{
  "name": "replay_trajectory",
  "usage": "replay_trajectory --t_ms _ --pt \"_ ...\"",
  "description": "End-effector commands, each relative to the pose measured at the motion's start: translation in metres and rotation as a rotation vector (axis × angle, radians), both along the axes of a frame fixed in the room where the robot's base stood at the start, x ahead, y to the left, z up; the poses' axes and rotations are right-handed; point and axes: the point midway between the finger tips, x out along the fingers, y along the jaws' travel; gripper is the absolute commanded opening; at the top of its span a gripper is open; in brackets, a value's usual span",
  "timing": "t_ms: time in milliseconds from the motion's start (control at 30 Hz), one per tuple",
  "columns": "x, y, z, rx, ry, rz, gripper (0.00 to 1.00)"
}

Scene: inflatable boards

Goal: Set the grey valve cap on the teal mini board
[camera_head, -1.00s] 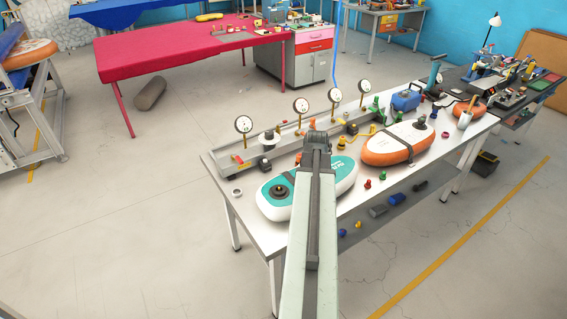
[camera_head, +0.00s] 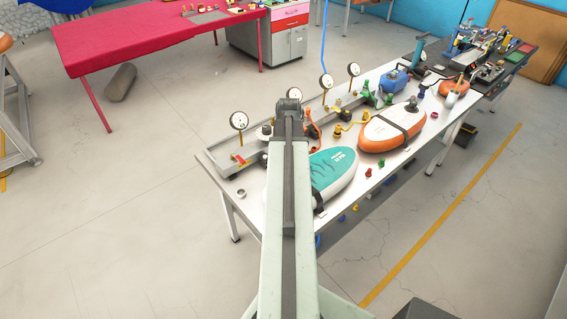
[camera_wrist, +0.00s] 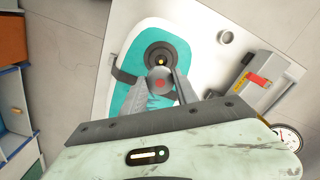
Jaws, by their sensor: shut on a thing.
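The teal mini board (camera_head: 337,172), teal and white, lies on the white bench, partly hidden behind my arm in the head view. The head view hides the fingers and cap behind my arm.
A grey tray with upright gauges (camera_head: 238,120) runs along the bench's far edge. An orange and white board (camera_head: 392,130) lies to the right. A grey ring (camera_wrist: 225,37) sits on the bench near the teal board. Small coloured caps lie near the front edge.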

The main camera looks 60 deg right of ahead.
Motion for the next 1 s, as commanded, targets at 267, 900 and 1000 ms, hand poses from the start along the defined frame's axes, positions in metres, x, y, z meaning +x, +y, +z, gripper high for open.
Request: replay_trajectory --t_ms 267,900,1000 --pt "0.001 0.001 -0.018 0.000 -0.001 0.003 0.00" --pt "0.000 0.001 -0.058 0.000 -0.001 0.001 0.00" --pt "0.000 0.000 -0.058 0.000 -0.001 0.001 0.00"
